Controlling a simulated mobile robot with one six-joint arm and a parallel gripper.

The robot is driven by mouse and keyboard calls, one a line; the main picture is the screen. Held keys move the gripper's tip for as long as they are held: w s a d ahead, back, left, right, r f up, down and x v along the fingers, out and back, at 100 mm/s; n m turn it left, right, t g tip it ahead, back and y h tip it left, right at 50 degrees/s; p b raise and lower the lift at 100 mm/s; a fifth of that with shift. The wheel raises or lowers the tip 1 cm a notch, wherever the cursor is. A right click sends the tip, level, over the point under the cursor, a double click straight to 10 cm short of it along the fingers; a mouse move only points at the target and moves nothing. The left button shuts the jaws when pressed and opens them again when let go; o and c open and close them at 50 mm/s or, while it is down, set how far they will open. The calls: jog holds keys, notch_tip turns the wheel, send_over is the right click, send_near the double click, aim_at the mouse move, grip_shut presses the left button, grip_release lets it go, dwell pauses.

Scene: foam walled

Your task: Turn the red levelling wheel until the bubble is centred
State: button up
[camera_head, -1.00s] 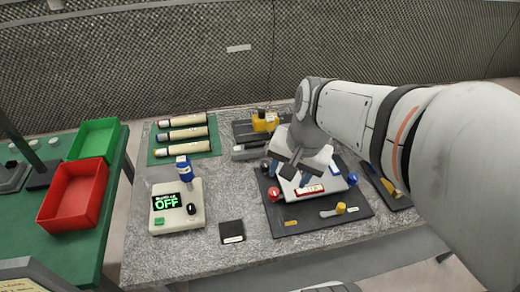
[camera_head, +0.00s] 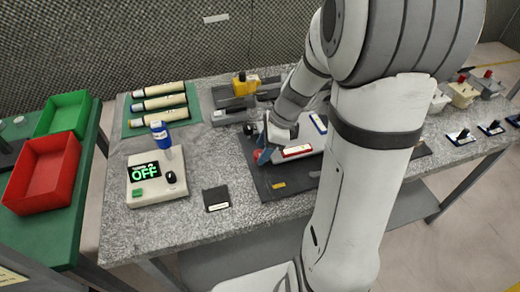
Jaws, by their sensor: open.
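The levelling device is a white plate (camera_head: 307,137) on a dark base (camera_head: 276,190). A red-framed bubble vial (camera_head: 297,152) lies along its front edge; the bubble is too small to make out. The red levelling wheel (camera_head: 258,156) is at the plate's front left corner, partly hidden by my gripper.
My arm hides the base's right part. To the left stand a white box reading OFF (camera_head: 157,180) with a blue-topped post (camera_head: 160,133), and a small black pad (camera_head: 216,198). Several tubes lie on a green mat (camera_head: 134,127). Switches (camera_head: 460,137) line the right.

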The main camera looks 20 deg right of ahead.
jog(key=shift+a+f, duration=0.25)
jog(key=shift+f, duration=0.35)
jog(key=c, duration=0.9)
jog(key=shift+a, duration=0.15)
jog(key=shift+c, duration=0.4)
